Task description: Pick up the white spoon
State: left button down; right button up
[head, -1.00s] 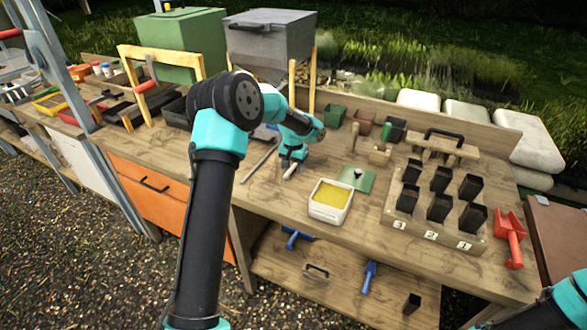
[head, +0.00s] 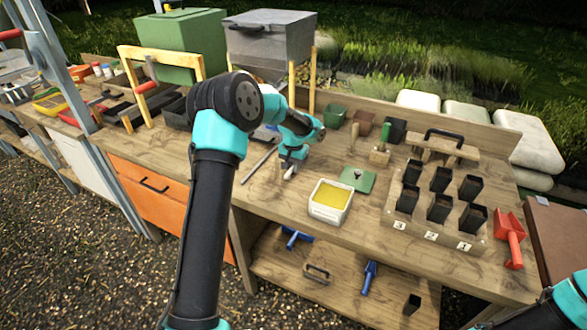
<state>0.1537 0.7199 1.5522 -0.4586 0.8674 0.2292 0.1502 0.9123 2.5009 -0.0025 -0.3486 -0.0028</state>
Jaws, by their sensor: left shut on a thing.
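My left gripper (head: 289,172) is low over the workbench, left of the tub of yellow material. It is shut on a small pale thing, which I take to be the white spoon (head: 290,175). Only a little of the spoon shows, and the fingers and wrist hide the rest. I cannot tell whether it touches the bench top. My right gripper is out of view; only a teal part of that arm shows at the lower right corner.
A white tub of yellow material (head: 330,213) stands right of the gripper. A green plate (head: 357,180) lies behind it. A grey rod (head: 259,163) lies left of the gripper. A wooden rack (head: 405,228) holds several black pots. A red scoop (head: 511,240) lies far right.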

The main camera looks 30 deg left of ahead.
pick_arm(q)
jog(key=shift+r, duration=0.15)
jog(key=shift+r, duration=1.55)
jog(key=shift+s+d+r, duration=0.15)
jog(key=shift+s, duration=0.1)
jog(key=s+d, duration=0.2)
jog(key=s, duration=0.2)
jog(key=s+d+r, duration=0.1)
jog(key=s+d, duration=0.2)
jog(key=s, duration=0.1)
jog(key=s+d, duration=0.3)
jog(key=s, duration=0.2)
jog(key=shift+r, duration=0.15)
